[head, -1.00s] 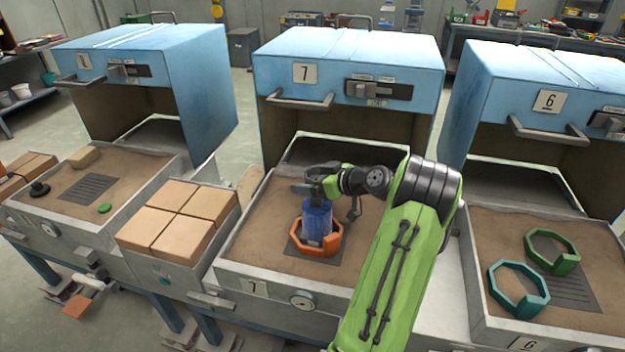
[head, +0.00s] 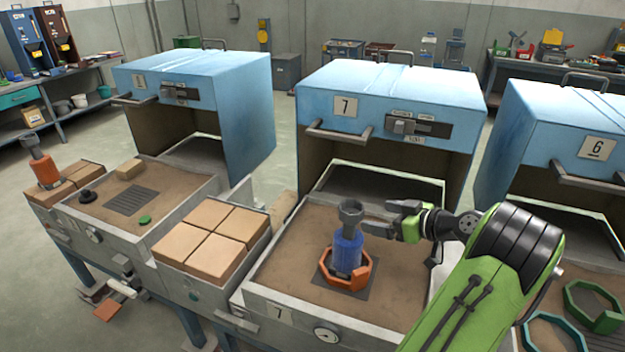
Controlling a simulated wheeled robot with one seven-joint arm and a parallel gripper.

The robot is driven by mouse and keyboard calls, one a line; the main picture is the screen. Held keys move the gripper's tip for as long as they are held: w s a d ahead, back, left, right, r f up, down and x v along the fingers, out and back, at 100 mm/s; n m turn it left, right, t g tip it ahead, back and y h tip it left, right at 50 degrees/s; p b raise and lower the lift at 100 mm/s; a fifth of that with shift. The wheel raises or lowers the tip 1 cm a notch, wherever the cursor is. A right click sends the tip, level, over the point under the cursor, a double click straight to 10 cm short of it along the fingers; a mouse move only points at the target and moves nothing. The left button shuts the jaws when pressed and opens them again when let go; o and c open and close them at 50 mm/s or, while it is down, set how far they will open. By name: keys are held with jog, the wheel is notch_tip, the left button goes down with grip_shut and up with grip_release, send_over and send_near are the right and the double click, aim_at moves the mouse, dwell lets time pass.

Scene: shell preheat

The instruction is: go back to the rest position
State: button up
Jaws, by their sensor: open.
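My gripper (head: 376,218) is open and empty, with its fingers pointing left, in front of the blue furnace with the plate 7. A blue cylinder with a grey flared top (head: 348,248) stands upright to the left of my fingertips, with a small gap between them. The orange ring (head: 362,275) stands around the cylinder's base on a dark grate in the sandy tray (head: 290,258) of station 7. My green arm comes in from the lower right and hides part of the tray at station 6.
Furnace 7 (head: 400,90) stands open behind the tray, its handle (head: 342,132) jutting forward. Furnace 6 (head: 570,130) is at right, with a green ring (head: 590,300) and a teal ring (head: 556,335) below. Tan blocks (head: 208,240) fill the bin at left.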

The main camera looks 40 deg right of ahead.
jog(key=w+a+r+n+g+y+p, duration=0.1)
jog(key=w+a+r+g+p, duration=0.15)
jog(key=a, duration=0.65)
jog(key=w+a+r+g+p, duration=0.15)
jog(key=w+a+r, duration=0.25)
jog(key=a, duration=0.4)
jog(key=w+a+r+n+g+y+p, duration=0.1)
jog(key=w+a+r+g, duration=0.2)
jog(key=a, duration=0.6)
jog(key=s+a+r+h+p, duration=0.15)
jog(key=s+a+r, duration=0.35)
jog(key=a, duration=0.5)
jog(key=s+a+m+g+p, duration=0.1)
jog(key=s+a+m+p, duration=0.1)
jog(key=s, duration=0.9)
jog(key=shift+s+a+h+p, duration=0.3)
jog(key=shift+s+a+h, duration=0.1)
jog(key=shift+a, duration=0.45)
